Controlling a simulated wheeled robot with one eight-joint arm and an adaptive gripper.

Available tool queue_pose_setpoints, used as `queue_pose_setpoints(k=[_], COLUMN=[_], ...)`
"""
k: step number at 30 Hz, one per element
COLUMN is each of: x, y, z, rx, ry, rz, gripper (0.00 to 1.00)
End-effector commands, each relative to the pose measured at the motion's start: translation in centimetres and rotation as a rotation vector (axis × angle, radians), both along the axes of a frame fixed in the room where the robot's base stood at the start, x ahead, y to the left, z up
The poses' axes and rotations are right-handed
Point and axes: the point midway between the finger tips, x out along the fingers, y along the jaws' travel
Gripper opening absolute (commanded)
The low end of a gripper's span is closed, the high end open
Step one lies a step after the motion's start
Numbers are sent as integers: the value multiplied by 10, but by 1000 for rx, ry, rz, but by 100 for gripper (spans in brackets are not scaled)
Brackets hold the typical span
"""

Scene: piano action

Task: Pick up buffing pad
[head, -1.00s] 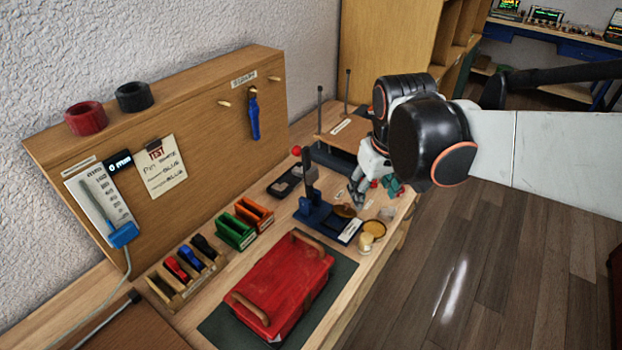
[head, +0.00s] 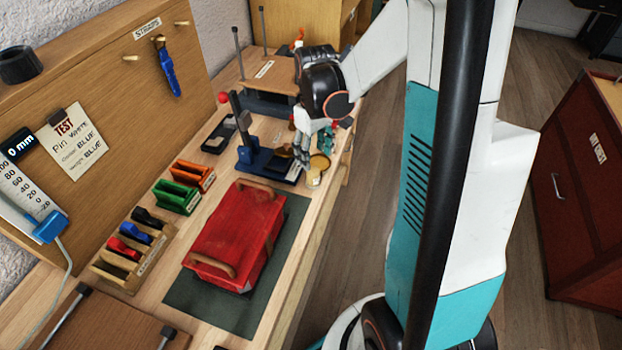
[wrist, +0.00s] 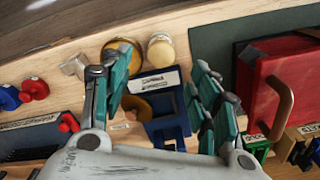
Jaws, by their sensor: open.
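My gripper (head: 303,152) is open and empty over the far right part of the bench. In the wrist view its fingers (wrist: 158,82) are spread wide, with the blue press base (wrist: 168,125) showing between them. No label names the buffing pad, so I cannot tell it for sure. A cream round piece (wrist: 160,49) lies beyond the fingertips and also shows in the head view (head: 313,178). Beside it is a round gold-rimmed dish (wrist: 123,54). A brown disc (wrist: 134,107) lies by the press base, partly hidden by the left finger.
The lever press (head: 262,158) stands left of my gripper. A red case (head: 235,232) lies on a dark mat (head: 222,312). Green (head: 176,197) and orange (head: 193,174) holders stand near the board. Small red and blue parts (wrist: 35,89) lie left in the wrist view.

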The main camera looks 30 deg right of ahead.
Motion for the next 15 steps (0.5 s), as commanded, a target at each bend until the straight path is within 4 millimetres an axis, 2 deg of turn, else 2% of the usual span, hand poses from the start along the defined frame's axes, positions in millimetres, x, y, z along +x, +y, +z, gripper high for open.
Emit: queue_pose_setpoints(k=[1,3,11,15], x=[0,0,0,0], y=[0,0,1,1], z=[-12,-20,-33,-50], rx=[0,0,-1,-1], ry=[0,0,0,-1], rz=[0,0,0,0], gripper=[55,55,55,55])
